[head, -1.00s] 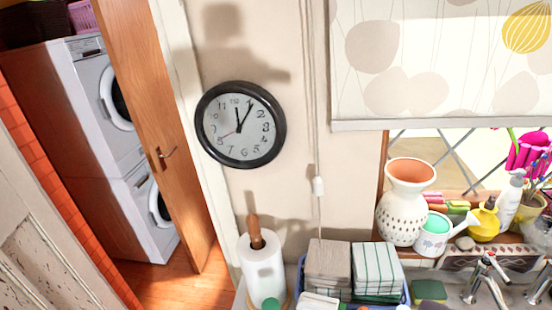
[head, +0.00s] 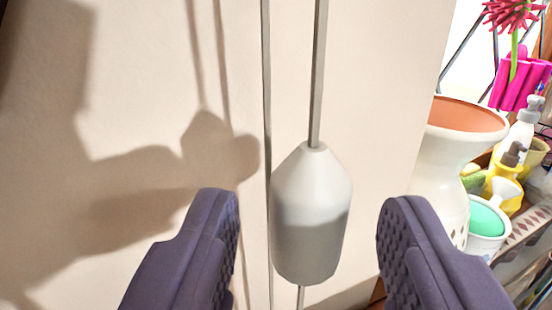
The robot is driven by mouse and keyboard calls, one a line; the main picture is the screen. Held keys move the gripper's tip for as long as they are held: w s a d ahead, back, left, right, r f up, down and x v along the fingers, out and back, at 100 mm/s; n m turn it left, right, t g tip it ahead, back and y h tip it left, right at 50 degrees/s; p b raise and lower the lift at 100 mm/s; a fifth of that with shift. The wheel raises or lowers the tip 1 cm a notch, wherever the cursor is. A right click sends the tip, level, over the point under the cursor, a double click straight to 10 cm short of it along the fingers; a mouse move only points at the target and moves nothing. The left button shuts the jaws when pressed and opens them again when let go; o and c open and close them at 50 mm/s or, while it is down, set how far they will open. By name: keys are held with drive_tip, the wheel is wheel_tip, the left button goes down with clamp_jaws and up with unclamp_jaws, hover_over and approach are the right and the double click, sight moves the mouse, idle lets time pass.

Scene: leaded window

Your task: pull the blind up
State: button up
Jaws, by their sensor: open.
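The blind's pull cord (head: 318,75) hangs down the wall and ends in a white weight (head: 311,215), wider at its lower half. A second thin cord (head: 266,100) runs just left of it. My gripper (head: 309,220) is open, with one purple finger on each side of the weight and visible gaps to both. The weight appears between the fingers, closer to the left one; its exact depth relative to the fingertips is hard to tell. The blind itself is out of view now.
The beige wall (head: 130,60) is bare behind the cords.

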drive_tip(key=shift+w, duration=1.45)
drive_tip(key=shift+d, duration=0.1)
drive_tip(key=shift+c, duration=0.3)
clamp_jaws()
wheel_tip(320, 180, up, 55)
drive_tip(key=p, duration=3.3)
drive_tip(key=shift+s, duration=0.15)
drive_tip(key=shift+o, duration=0.3)
unclamp_jaws()
drive_tip(key=shift+f, duration=0.15)
